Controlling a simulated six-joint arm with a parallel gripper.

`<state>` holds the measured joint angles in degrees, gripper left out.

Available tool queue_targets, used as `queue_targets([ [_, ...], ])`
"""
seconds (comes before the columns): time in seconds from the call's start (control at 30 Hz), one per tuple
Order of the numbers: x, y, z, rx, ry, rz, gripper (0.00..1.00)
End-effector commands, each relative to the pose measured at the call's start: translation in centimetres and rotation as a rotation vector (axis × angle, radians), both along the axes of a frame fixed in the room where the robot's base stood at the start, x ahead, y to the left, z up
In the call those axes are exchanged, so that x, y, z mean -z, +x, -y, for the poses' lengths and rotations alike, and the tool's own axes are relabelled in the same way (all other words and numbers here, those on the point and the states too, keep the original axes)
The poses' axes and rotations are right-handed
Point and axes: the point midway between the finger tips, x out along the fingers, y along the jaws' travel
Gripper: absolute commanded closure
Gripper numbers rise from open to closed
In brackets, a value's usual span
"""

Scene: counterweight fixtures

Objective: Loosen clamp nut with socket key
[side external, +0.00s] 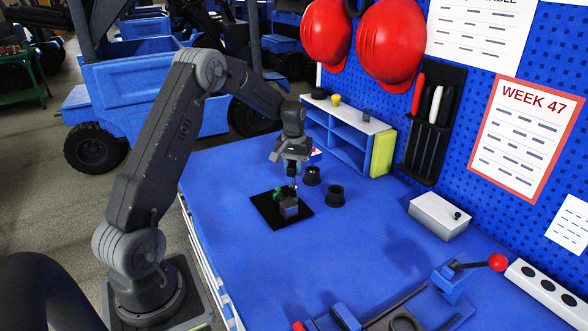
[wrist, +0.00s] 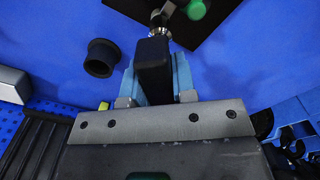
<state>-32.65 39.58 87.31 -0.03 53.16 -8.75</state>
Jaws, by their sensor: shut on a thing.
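My gripper (side external: 292,166) is shut on the black handle of the socket key (wrist: 153,68), which stands between the two jaws in the wrist view. The key's metal shank (wrist: 160,32) reaches away from the handle toward the fixture. In the side view the key points down at the small grey clamp fixture (side external: 289,210), which has a green part (side external: 278,194) on it and sits on a black plate (side external: 265,211). The green part also shows in the wrist view (wrist: 195,9). I cannot make out the nut or tell whether the socket is seated on it.
Two black cups (side external: 312,176) (side external: 335,196) stand right of the plate. A blue shelf (side external: 345,140) is behind them, with a grey box (side external: 438,214) farther right. A red-knobbed lever clamp (side external: 455,280) is at front right. The blue tabletop (side external: 235,260) is clear in front of the plate.

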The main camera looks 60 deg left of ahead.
Motion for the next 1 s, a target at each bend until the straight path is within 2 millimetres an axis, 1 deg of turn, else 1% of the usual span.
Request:
queue_targets([
  [0.7, -3.5, 0.0, 0.0, 0.002, 0.001, 0.003, 1.0],
  [1.0, -3.7, 0.0, 0.0, 0.002, 0.001, 0.001, 1.0],
])
